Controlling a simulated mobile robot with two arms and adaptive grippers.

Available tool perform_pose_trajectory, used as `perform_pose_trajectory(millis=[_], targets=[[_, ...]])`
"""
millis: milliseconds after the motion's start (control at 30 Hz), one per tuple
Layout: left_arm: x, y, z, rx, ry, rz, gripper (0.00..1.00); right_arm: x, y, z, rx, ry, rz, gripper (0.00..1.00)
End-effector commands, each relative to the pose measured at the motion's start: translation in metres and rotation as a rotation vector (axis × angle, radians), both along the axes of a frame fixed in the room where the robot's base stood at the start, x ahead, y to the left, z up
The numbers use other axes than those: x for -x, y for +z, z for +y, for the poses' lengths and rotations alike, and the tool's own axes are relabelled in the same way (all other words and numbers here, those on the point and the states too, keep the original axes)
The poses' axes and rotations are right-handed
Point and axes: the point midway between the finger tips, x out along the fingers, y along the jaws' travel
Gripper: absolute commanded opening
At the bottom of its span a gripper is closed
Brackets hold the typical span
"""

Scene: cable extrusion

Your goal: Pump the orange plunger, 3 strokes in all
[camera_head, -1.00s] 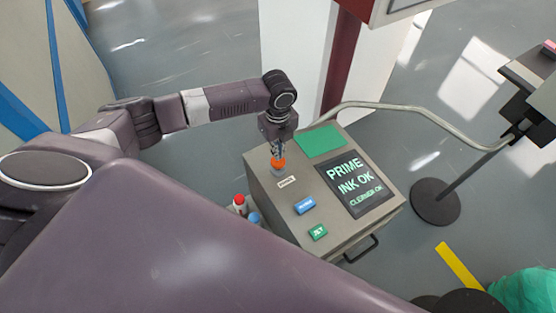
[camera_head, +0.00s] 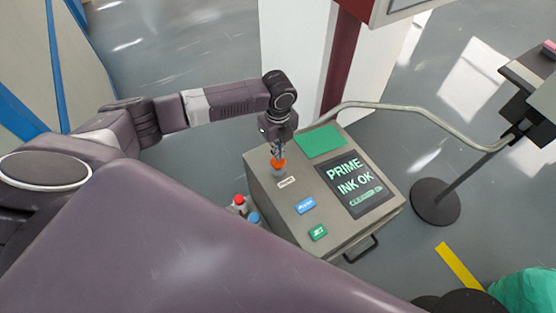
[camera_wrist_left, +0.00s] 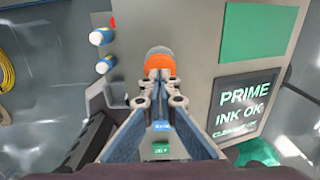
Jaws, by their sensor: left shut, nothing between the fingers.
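The orange plunger (camera_head: 278,164) stands on the top of the grey printer box (camera_head: 262,182), near its far left corner. My left gripper (camera_head: 278,153) is right above the plunger, pointing down, with its fingertips at the orange cap. In the left wrist view the shut fingers (camera_wrist_left: 160,82) lie in front of the orange cap (camera_wrist_left: 160,62) and cover part of it. Whether they press on the cap, I cannot tell. The screen (camera_head: 356,184) reads PRIME, INK OK and a third, smaller line. My right gripper is not in view.
A blue button (camera_head: 305,205), a green button (camera_head: 318,232) and a green pad (camera_head: 320,142) are on the box top. Bottles with red and blue caps (camera_head: 240,201) stand at its left side. A bent pale pipe (camera_head: 420,112) runs to a stand at the right.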

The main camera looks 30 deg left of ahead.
Motion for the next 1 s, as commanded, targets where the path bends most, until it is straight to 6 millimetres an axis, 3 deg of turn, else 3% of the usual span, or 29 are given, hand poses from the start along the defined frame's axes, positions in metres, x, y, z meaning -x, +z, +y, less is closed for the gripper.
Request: perform_pose_trajectory(millis=[367, 1000], targets=[[0.000, -0.002, 0.000, 0.000, 0.000, 0.000, 0.00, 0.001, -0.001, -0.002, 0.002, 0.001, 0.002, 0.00], [0.000, -0.027, 0.000, -0.001, 0.000, 0.001, 0.00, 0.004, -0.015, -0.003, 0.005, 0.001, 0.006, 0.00]])
